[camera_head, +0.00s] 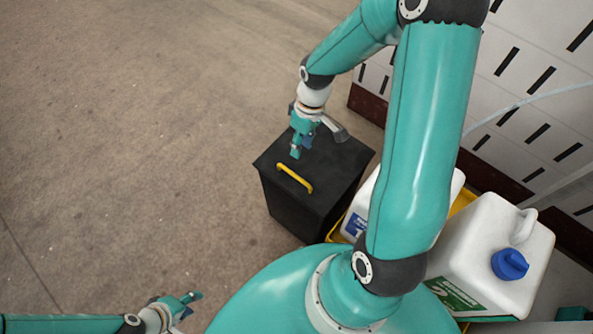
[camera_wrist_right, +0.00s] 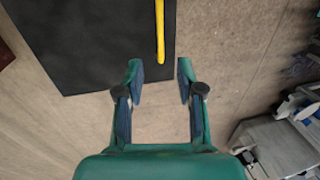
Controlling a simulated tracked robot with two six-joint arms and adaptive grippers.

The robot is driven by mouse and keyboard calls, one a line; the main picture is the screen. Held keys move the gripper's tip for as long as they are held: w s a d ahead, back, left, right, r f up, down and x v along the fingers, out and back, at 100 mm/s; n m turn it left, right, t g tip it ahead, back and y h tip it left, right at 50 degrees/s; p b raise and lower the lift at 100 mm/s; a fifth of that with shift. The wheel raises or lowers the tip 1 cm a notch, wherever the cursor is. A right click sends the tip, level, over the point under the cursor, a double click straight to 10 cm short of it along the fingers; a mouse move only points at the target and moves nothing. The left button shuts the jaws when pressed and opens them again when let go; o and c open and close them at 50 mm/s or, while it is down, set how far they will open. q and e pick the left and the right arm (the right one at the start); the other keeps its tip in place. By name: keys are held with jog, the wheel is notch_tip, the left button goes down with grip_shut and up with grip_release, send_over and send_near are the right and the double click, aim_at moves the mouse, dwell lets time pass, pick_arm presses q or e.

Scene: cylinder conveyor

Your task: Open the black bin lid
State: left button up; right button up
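The black bin (camera_head: 290,205) stands on the floor in the middle of the head view, and its lid (camera_head: 335,165) lies flat and shut on top. A yellow handle (camera_head: 294,178) runs along the lid near its left edge. My right gripper (camera_head: 317,143) is above the lid, behind the handle in the head view. In the right wrist view this gripper (camera_wrist_right: 160,75) is open and empty, with the yellow handle (camera_wrist_right: 160,30) ahead of the gap between its fingers, apart from them. My left gripper (camera_head: 185,303) is low at the bottom left, away from the bin; its opening is unclear.
White jugs, one with a blue cap (camera_head: 509,264), stand in a yellow crate (camera_head: 462,202) right of the bin. A pale slotted wall (camera_head: 520,95) rises behind. The floor (camera_head: 130,150) left of the bin is clear.

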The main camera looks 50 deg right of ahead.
aim_at(295, 175)
jog(key=f, duration=0.3)
jog(key=a+f+b, duration=0.1)
jog(key=f, duration=0.3)
jog(key=a+f+b, duration=0.1)
jog(key=f, duration=0.3)
jog(key=shift+s+a+f, duration=0.1)
jog(key=shift+a+f, duration=0.05)
grip_shut()
